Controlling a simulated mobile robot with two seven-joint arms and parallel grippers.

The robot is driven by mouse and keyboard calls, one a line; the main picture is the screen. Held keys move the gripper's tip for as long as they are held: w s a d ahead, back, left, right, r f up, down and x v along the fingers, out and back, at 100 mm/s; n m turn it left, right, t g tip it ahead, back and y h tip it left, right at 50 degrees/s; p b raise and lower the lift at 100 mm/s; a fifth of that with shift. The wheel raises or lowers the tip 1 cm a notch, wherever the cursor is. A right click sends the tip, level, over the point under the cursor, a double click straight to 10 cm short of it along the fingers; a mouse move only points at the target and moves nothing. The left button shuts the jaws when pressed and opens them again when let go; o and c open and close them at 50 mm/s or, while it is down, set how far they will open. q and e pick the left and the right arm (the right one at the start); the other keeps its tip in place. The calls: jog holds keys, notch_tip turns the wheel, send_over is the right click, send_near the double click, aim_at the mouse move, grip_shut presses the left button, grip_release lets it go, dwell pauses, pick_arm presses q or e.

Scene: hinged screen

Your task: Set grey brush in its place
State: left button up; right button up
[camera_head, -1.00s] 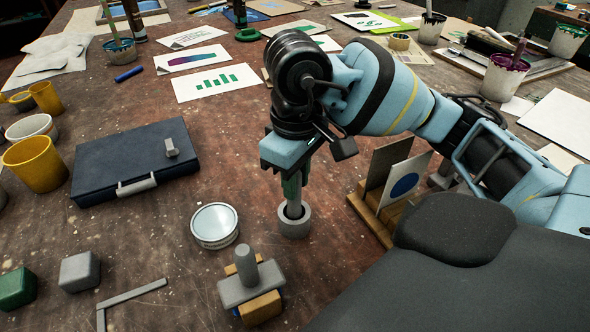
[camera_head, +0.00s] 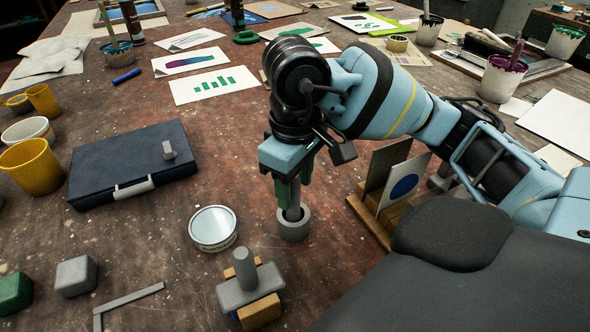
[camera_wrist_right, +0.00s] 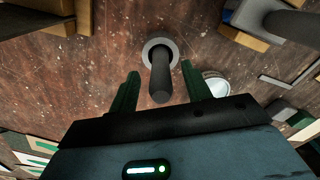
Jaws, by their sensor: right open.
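The grey brush (camera_head: 293,210) stands upright with its lower end inside a grey ring-shaped holder (camera_head: 293,229) on the table. In the right wrist view its dark grey handle (camera_wrist_right: 160,78) rises from the ring (camera_wrist_right: 154,44) toward the camera. My right gripper (camera_head: 292,192) is above the holder, with its green fingers on either side of the handle. In the right wrist view the gripper (camera_wrist_right: 162,88) is open, with gaps between the handle and both fingers. My left gripper is not in view.
A grey stamp-like piece on blocks (camera_head: 248,285) and a round tin (camera_head: 213,228) stand close left of the holder. A wooden stand with a blue-dot card (camera_head: 402,185) is close right. A dark blue case (camera_head: 130,165) lies farther left.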

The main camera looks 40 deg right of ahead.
notch_tip(320, 180, up, 3)
jog(key=shift+r+p, duration=0.2)
jog(key=shift+p, duration=0.1)
notch_tip(320, 180, up, 4)
jog(key=shift+f+p, duration=0.25)
jog(key=shift+p, duration=0.1)
jog(key=shift+r, duration=0.45)
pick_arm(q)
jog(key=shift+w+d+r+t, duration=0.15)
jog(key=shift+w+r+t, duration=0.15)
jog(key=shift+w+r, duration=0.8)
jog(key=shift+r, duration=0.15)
